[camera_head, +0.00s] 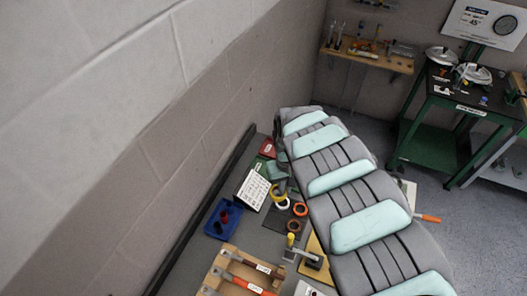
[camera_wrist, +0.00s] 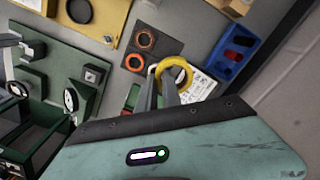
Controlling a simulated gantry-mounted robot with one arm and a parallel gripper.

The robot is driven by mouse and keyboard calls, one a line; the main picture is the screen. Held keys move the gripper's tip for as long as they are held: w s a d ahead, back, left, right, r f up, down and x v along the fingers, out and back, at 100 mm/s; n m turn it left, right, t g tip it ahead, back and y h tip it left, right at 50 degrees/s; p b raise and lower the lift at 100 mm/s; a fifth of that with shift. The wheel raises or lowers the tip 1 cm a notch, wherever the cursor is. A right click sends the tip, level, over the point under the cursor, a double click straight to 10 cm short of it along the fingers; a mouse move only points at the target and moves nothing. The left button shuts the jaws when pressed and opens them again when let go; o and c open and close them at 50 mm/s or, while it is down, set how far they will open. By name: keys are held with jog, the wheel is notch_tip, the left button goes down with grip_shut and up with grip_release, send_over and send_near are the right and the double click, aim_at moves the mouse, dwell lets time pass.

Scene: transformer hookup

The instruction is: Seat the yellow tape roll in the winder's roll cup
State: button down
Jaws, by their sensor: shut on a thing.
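The yellow tape roll (camera_wrist: 187,77) is at the tips of my gripper (camera_wrist: 163,82) in the wrist view, and the jaws are shut on it. In the head view the yellow roll (camera_head: 275,190) shows beside the white sheet, with my gripper (camera_head: 281,185) partly hiding it. A yellow board with a black round cup-like ring (camera_wrist: 80,11) is at the top left of the wrist view, apart from the roll. I cannot tell for sure that this is the winder's roll cup. In the head view my arm covers part of a yellow board (camera_head: 316,249).
A blue bin (camera_head: 224,219), a white printed sheet (camera_head: 254,190) and a wooden tool rack (camera_head: 239,269) are on the grey bench. A green panel with black fittings (camera_wrist: 35,80) fills the wrist view's left.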

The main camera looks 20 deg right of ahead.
jog(key=w+a+r+p, duration=0.2)
jog(key=w+a+r, duration=0.2)
jog(key=a+r, duration=0.6)
jog(key=w+a+r+p, duration=0.2)
jog(key=w+a+r, duration=0.2)
jog(key=a+r, duration=0.6)
notch_tip(320, 180, up, 3)
jog(key=shift+w+a+r+p, duration=0.1)
jog(key=shift+w+a+p, duration=0.1)
jog(key=shift+a+p, duration=0.15)
